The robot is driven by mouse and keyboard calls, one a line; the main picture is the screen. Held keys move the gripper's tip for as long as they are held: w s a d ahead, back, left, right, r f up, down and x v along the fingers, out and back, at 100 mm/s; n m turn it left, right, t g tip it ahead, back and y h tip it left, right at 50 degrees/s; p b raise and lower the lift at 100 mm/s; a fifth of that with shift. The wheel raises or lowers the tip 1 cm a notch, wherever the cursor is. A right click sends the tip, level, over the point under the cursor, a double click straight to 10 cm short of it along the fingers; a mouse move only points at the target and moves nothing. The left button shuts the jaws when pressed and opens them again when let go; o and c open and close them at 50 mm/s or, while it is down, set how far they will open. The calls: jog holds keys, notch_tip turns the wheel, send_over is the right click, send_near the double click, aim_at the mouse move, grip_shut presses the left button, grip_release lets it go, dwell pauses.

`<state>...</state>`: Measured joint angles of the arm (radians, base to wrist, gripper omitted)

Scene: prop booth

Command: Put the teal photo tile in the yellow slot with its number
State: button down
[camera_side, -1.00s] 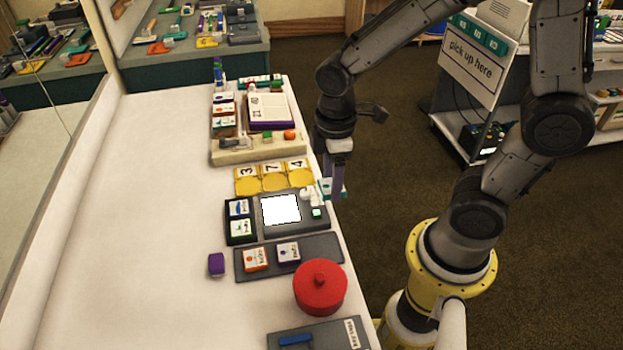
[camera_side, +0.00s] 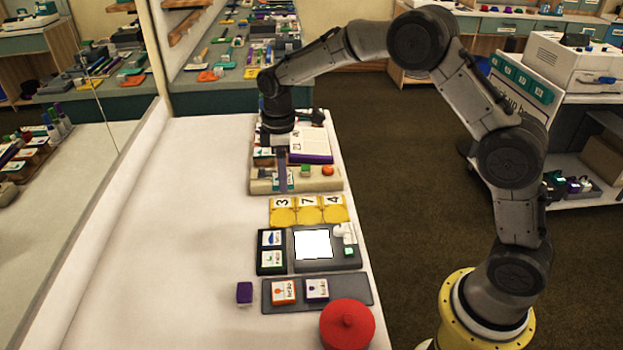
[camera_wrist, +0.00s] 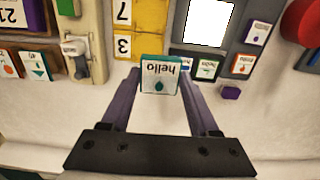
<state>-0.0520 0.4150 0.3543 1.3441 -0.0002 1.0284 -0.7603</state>
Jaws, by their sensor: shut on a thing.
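My gripper (camera_wrist: 158,82) is shut on a teal-edged photo tile (camera_wrist: 160,74) in the wrist view. Its white face shows an upside-down "hello" and a teal drop; I see no number on it. Three yellow slots stand in a row marked 3 (camera_side: 283,215), 7 (camera_side: 309,215) and 4 (camera_side: 335,213). The slots marked 3 (camera_wrist: 124,46) and 7 (camera_wrist: 122,12) also show in the wrist view, apart from the tile.
The beige rack (camera_side: 322,184) holds tiles, a book and small knobs. A grey device with a white screen (camera_side: 313,244) and a dark two-tile tray (camera_side: 259,253) lie nearer.

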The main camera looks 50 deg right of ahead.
send_over(282, 218)
notch_tip(282, 218, down, 6)
jog(key=shift+d+f, duration=0.1)
jog(key=shift+f, duration=3.55)
jog(key=shift+c, duration=0.3)
grip_release()
jog(key=shift+r, duration=0.1)
notch_tip(282, 218, up, 14)
jog(key=shift+f, duration=0.2)
jog(key=shift+r, duration=0.1)
